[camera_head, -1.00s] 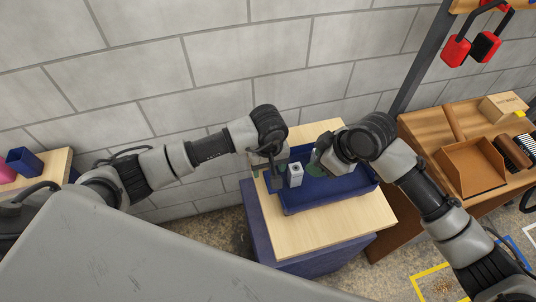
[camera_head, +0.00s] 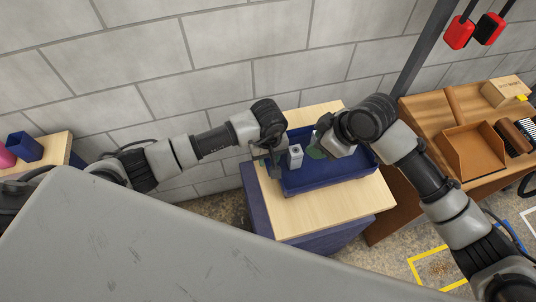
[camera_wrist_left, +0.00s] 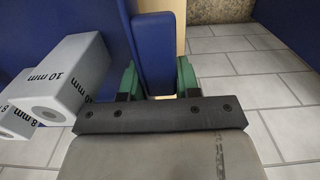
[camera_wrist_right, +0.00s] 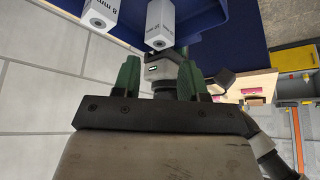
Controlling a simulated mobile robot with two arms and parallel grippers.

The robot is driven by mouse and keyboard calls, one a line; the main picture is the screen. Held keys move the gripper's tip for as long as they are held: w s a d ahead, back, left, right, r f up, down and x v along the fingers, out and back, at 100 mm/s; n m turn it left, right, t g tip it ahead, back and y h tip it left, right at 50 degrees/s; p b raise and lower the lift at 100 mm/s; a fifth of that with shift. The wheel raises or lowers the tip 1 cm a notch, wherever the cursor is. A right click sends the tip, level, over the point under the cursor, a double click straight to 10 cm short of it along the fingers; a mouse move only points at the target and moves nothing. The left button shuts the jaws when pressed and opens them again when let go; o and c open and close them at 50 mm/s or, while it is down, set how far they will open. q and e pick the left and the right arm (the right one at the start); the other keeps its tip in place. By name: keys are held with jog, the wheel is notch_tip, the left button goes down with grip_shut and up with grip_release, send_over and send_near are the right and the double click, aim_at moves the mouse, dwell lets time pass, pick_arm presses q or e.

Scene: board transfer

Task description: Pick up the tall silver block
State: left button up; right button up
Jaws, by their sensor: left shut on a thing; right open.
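A silver-grey block with a hole in its top (camera_head: 295,155) stands upright at the left end of the blue tray (camera_head: 330,178). The left wrist view shows two blocks, one marked 10 mm (camera_wrist_left: 72,68) and one marked 8 mm (camera_wrist_left: 18,122). The right wrist view also shows two, an 8 mm block (camera_wrist_right: 103,14) and another beside it (camera_wrist_right: 161,22). My left gripper (camera_wrist_left: 158,80) is shut on the blue tray's wall, beside the blocks and not on them. My right gripper (camera_wrist_right: 158,76) is open and empty over the tray; its fingertips are mostly hidden in the head view.
The tray rests on a light wooden tabletop (camera_head: 335,215) against a block wall. A brown bench with an open wooden box (camera_head: 473,148) stands at the right. A blue container (camera_head: 25,146) is on a small table at far left. The tabletop front is clear.

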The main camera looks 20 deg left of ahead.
aim_at(300, 151)
jog(key=o, duration=0.6)
jog(key=shift+a+m, duration=0.1)
jog(key=shift+m, duration=0.3)
jog(key=m, duration=0.5)
jog(key=shift+a+r, duration=0.25)
jog(key=shift+r, duration=0.1)
jog(key=f+m, duration=0.1)
jog(key=m, duration=0.6)
jog(key=a+f+m, duration=0.1)
jog(key=f+m, duration=0.1)
jog(key=m, duration=0.5)
jog(key=a+f+m, duration=0.1)
jog(key=m, duration=0.6)
jog(key=shift+a+f+h, duration=0.25)
jog(key=shift+h, duration=0.15)
jog(key=shift+w+d+x, duration=0.15)
jog(key=shift+x, duration=1.2)
jog(key=shift+w+d+x, duration=0.15)
jog(key=shift+x, duration=1.2)
